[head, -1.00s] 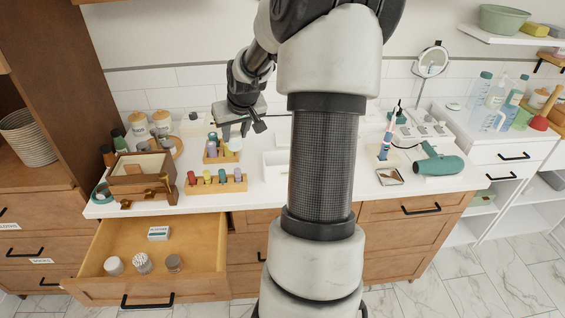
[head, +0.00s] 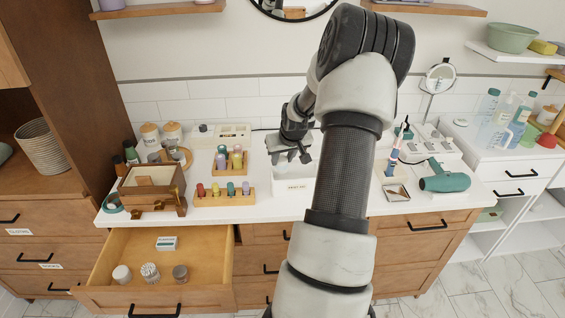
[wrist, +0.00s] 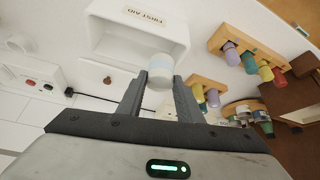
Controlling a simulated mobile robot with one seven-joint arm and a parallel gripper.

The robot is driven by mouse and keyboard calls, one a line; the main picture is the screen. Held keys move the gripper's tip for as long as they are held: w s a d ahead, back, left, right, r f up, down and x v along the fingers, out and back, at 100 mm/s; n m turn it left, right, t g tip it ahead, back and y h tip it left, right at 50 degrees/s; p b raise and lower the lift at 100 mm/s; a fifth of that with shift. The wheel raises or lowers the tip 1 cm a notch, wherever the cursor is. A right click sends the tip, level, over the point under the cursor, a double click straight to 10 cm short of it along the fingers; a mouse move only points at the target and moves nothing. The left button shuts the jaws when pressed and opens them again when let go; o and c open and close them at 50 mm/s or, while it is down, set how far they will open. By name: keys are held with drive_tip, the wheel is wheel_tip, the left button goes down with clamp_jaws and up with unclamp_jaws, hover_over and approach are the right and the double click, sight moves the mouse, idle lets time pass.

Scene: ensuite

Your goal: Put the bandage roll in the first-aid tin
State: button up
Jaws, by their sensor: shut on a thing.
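The bandage roll (wrist: 161,69) is a small whitish cylinder with a pale blue-grey band. My gripper (wrist: 159,84) is shut on it, with one finger on each side. In the head view my gripper (head: 293,158) is over the back part of the first-aid tin; the roll cannot be made out clearly there. The first-aid tin (head: 296,187) is a white open box with a "FIRST AID" label, standing on the counter. In the wrist view the tin (wrist: 103,36) shows its open inside, and the roll overlaps its edge in the picture. The height of the roll above the tin is unclear.
Two wooden racks of coloured bottles (head: 224,200) stand left of the tin. A wooden box (head: 150,201) is farther left. The drawer (head: 205,271) below is open with jars inside. My arm hides the counter right of the tin; a teal hair dryer (head: 445,182) lies beyond.

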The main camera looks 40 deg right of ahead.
drive_tip(key=shift+f, duration=0.8)
drive_tip(key=shift+f+b, duration=0.4)
drive_tip(key=shift+f, duration=0.15)
drive_tip(key=shift+f, duration=0.1)
drive_tip(key=o, duration=1)
drive_tip(key=shift+r, duration=0.4)
drive_tip(key=p+v, duration=0.1)
drive_tip(key=v, duration=1.1)
drive_tip(key=shift+r+p, duration=0.3)
